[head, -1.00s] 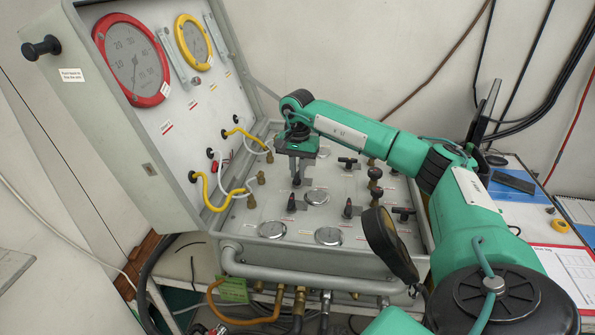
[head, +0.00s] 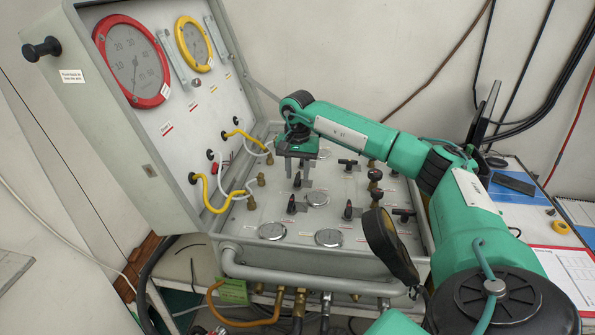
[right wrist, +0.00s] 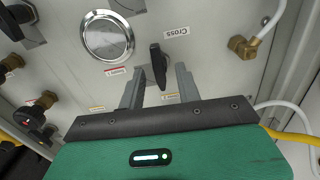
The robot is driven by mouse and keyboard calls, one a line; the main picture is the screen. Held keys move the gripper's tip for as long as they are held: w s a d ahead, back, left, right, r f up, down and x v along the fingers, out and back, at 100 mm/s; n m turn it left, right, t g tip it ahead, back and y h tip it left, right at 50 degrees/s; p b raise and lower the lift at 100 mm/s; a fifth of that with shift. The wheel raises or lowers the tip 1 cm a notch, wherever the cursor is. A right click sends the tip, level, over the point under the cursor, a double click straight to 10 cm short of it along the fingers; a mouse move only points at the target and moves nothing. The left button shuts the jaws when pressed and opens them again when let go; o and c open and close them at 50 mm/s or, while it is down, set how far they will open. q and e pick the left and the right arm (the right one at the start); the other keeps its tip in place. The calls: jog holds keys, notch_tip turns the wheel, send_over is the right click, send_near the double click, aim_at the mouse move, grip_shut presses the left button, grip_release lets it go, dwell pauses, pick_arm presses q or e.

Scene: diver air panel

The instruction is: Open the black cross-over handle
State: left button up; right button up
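The black cross-over handle (right wrist: 158,62) stands up from the grey panel beside the label "Cross" in the right wrist view. In the head view it is a small dark shape (head: 297,180) below my right gripper. My right gripper (head: 298,175) is open above the panel, with its fingers pointing down. In the right wrist view its two fingers (right wrist: 158,88) lie on either side of the handle's near end, with a gap on each side. I cannot tell how far down the handle they reach. My left gripper is not in view.
The panel (head: 255,215) carries round metal discs (right wrist: 106,36), other black handles (head: 348,209) and brass fittings (right wrist: 243,46). The open lid (head: 150,120) with a red gauge (head: 132,60) and a yellow gauge (head: 194,43) stands at the left. Yellow hoses (head: 215,195) run from lid to panel.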

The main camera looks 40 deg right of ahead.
aim_at(297, 176)
notch_tip(297, 176, up, 14)
jog(key=b, duration=0.2)
dwell(0.4)
jog(key=shift+f, duration=0.15)
dwell(0.4)
